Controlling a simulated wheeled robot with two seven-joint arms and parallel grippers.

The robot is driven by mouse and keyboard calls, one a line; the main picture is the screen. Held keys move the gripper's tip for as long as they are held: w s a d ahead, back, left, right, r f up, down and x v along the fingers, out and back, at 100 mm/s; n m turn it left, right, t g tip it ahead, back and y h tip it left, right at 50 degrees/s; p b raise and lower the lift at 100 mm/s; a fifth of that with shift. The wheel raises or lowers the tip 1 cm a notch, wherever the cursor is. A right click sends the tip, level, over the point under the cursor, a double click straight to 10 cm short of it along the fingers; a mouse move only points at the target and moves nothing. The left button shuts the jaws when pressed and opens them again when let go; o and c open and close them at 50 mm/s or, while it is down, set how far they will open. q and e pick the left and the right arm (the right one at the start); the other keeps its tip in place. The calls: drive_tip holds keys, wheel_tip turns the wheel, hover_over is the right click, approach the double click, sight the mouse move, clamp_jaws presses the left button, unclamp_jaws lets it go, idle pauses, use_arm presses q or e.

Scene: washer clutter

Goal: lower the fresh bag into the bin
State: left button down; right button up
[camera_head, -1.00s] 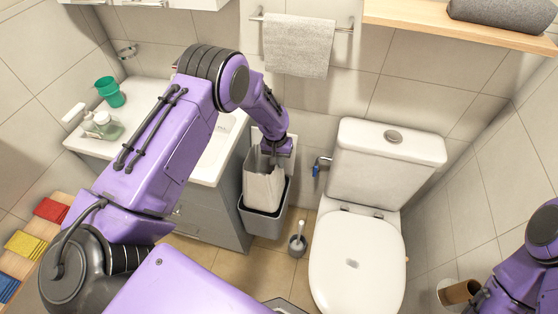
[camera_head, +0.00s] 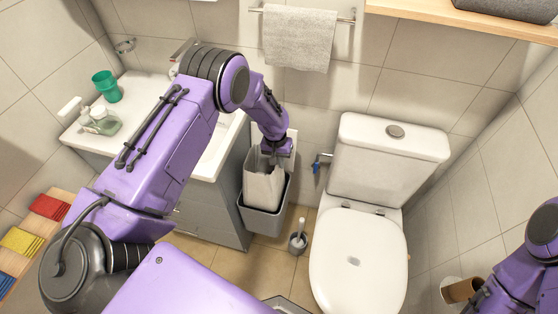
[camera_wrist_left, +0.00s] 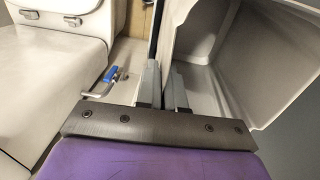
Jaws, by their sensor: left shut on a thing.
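The fresh bag (camera_head: 263,188) is white and box-shaped with an open top. It is upright, with its lower part inside the grey bin (camera_head: 264,221) and its upper part standing above the rim. My left gripper (camera_head: 273,152) is shut on the bag's upper edge. In the left wrist view the left fingers (camera_wrist_left: 164,88) pinch the edge of the bag (camera_wrist_left: 272,62), which opens to the right. The bag's bottom is hidden in the bin. My right arm is at the lower right corner beside a brown cardboard roll (camera_head: 459,290); its fingers are unclear.
The grey vanity with white sink (camera_head: 216,150) is left of the bin. The toilet (camera_head: 357,255) is to the right, with a blue-handled valve (camera_head: 316,168) near the bin. A toilet brush (camera_head: 298,240) stands on the floor between bin and toilet.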

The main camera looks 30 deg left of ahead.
sight(279, 173)
use_arm(q)
drive_tip(key=shift+f+b, duration=0.3)
drive_tip(key=shift+f, duration=0.35)
drive_tip(key=shift+f+b, duration=0.75)
drive_tip(key=shift+f, duration=0.15)
drive_tip(key=shift+f+b, duration=0.8)
drive_tip(key=shift+f, duration=0.3)
drive_tip(key=shift+f+b, duration=0.8)
drive_tip(key=shift+f, duration=0.25)
